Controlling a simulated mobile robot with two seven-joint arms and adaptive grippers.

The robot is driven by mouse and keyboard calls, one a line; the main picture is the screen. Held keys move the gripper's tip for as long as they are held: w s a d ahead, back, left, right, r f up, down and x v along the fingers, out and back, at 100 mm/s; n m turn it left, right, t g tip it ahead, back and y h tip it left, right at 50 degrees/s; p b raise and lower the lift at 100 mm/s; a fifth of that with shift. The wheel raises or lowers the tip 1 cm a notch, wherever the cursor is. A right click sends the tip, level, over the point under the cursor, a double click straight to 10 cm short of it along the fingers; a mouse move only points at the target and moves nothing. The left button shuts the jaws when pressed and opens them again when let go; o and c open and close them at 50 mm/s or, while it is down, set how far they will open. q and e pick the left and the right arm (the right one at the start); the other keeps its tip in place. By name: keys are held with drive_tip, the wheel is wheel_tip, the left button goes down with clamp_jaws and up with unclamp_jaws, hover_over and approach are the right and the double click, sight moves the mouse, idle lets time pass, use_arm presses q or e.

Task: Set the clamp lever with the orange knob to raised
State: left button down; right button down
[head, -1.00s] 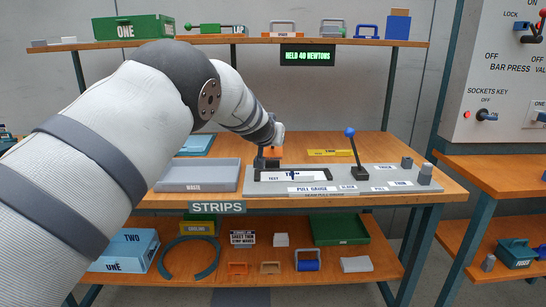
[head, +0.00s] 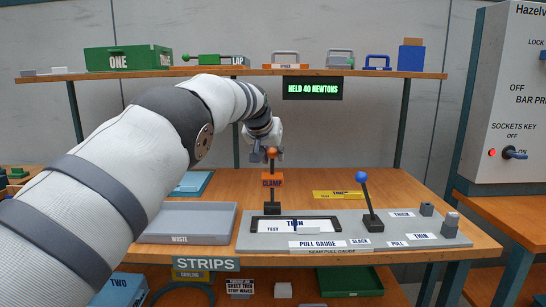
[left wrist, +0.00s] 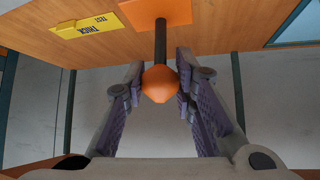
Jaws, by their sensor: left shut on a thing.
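My left gripper (head: 262,150) is at the knob, above the bench. In the left wrist view the orange knob (left wrist: 160,84) sits between the two purple-padded fingers of my left gripper (left wrist: 158,92), which is shut on it. The dark lever rod (left wrist: 160,45) runs from the knob towards the orange plate (left wrist: 150,10). My right gripper is not in view.
A second lever with a blue knob (head: 361,177) leans on the gauge to the right. The waste tray (head: 180,238) lies to the left. A yellow strip (head: 338,195) lies behind the gauge. A lit sign (head: 312,89) reads HELD 40 NEWTONS below the upper shelf (head: 230,75).

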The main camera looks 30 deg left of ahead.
use_arm(q)
drive_tip(key=shift+w+a, duration=0.25)
drive_tip(key=shift+w, duration=0.1)
idle(0.3)
drive_tip(key=c, duration=1.3)
unclamp_jaws()
drive_tip(key=shift+w+f, duration=0.1)
drive_tip(key=v, duration=1.2)
drive_tip(key=shift+a, duration=0.1)
